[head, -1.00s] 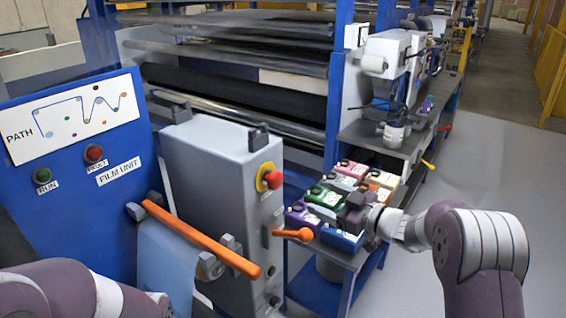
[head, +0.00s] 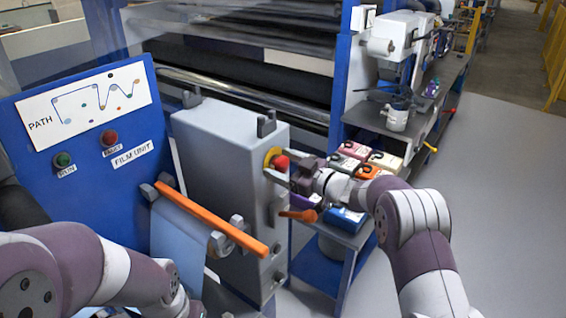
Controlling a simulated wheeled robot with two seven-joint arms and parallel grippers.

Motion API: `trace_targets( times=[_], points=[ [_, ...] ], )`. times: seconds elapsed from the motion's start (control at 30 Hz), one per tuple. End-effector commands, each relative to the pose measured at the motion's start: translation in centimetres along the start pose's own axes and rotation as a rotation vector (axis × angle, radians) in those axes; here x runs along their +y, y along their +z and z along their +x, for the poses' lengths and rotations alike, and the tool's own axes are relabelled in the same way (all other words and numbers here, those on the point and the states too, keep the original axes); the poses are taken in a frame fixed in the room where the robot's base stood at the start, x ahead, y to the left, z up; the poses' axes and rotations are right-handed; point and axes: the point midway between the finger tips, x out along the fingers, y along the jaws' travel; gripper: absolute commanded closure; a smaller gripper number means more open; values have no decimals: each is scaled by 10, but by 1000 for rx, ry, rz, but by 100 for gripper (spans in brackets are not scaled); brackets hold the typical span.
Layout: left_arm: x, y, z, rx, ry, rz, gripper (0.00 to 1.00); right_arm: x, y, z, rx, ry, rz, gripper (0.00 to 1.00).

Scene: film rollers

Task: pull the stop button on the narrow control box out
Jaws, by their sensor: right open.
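The narrow control box (head: 215,150) is a tall grey cabinet in the middle of the head view. Its red stop button (head: 281,162) sits on a yellow ring (head: 270,156) high on the box's right-hand face. My right gripper (head: 284,168) is open and comes in from the right, its fingers close to the button. One finger shows just below the button; the other is hard to make out. I cannot tell whether either finger touches it. My left arm is at the lower left; its gripper is not in view.
An orange lever (head: 298,215) sticks out of the box below my right gripper. An orange bar (head: 210,218) crosses in front of the box. A blue panel (head: 90,200) stands at the left.

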Motion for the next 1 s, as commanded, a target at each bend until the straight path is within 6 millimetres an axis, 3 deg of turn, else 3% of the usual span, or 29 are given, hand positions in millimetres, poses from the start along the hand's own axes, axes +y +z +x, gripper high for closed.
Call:
trace_targets(
  times=[0.17,0.3,0.4,0.63,0.83,0.87,0.9,0.93,1.0],
  points=[
    [0,0,0,0,0,0,100,0,0,0,0,0,0,28],
    [0,0,0,0,0,0,100,0,0,0,0,0,0,74],
    [0,0,0,0,0,0,100,0,0,0,0,0,0,100],
    [0,1,6,0,0,0,100,0,2,-14,-1,0,0,100],
    [0,0,5,0,0,0,100,0,1,-15,-2,-1,0,100],
    [0,0,5,0,0,0,100,0,1,-15,-2,-1,0,44],
    [0,0,5,0,0,0,100,0,1,-15,-2,-1,0,31],
    [0,0,5,0,0,0,100,0,1,-15,-2,0,0,25],
    [0,0,5,0,0,0,100,0,1,-15,-1,0,0,25]
  ],
)
